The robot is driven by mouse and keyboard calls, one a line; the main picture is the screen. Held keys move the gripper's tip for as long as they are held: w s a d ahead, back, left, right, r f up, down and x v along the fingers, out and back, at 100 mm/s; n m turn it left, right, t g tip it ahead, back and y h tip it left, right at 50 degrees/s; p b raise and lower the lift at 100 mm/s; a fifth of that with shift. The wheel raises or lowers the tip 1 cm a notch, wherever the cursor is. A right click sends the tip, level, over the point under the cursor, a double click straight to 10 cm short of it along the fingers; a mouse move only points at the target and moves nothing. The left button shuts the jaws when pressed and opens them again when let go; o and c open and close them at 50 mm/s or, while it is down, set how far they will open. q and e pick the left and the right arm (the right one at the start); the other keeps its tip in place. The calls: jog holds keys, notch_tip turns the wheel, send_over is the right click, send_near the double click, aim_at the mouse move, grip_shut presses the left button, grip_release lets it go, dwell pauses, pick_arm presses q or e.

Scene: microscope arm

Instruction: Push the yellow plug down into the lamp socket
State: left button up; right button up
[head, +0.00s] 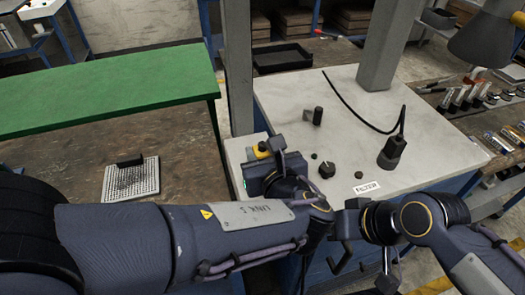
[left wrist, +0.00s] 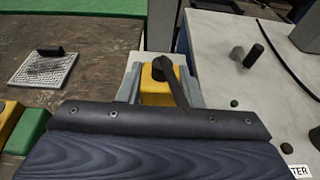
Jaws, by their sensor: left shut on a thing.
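The yellow plug (head: 262,151) is at the left edge of the white worktop, with a black top. It also shows in the left wrist view (left wrist: 156,88), between the grey fingers of my left gripper (left wrist: 160,92). My left gripper (head: 265,155) is shut on the plug. I cannot make out the lamp socket; whether the plug touches it is hidden by the gripper. My right gripper (head: 343,235) is low in the middle of the head view, at the worktop's front edge, away from the plug. Its finger opening is unclear.
A grey pillar (head: 238,70) rises close behind the plug. The white worktop (head: 345,110) carries dark knobs (head: 327,169), a dark post (head: 317,115) and a corded black cylinder (head: 392,152). A perforated plate (head: 131,182) lies on the brown bench at left.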

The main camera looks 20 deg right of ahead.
pick_arm(q)
jog(key=shift+f+b, duration=0.4)
jog(key=shift+f, duration=0.2)
jog(key=o, duration=1.1)
jog(key=shift+b+v, duration=0.35)
jog(key=shift+v, duration=3.55)
